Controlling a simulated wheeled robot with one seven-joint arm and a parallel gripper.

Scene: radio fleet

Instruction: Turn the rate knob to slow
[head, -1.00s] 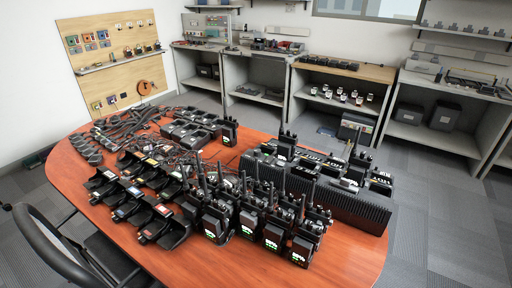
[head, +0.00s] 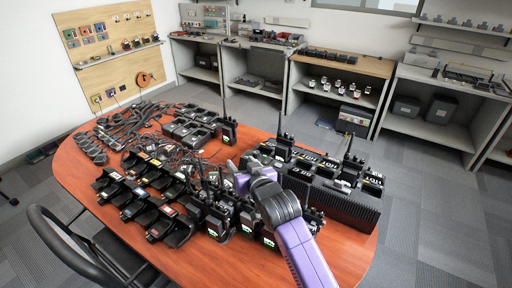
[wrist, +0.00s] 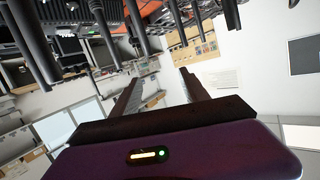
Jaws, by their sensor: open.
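I cannot make out a rate knob in either view; the knobs on the radios are too small to tell apart. Handheld radios (head: 247,220) with antennas stand packed together at the near side of the wooden table. My arm reaches in from the lower right, and my gripper (head: 240,182) is above the middle of the table, close to the radios, hiding some of them. In the wrist view my gripper (wrist: 160,78) has its two dark fingers apart, with nothing between them. Several dark antennas (wrist: 140,28) come down from the top of that view, which looks upside down.
A long black charger rack (head: 335,198) stands on the table's right. Empty charger cradles (head: 150,205) and tangled cables (head: 125,125) fill the left. A chair (head: 75,245) is at the near left. Shelving benches (head: 335,85) line the back wall. Floor at right is clear.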

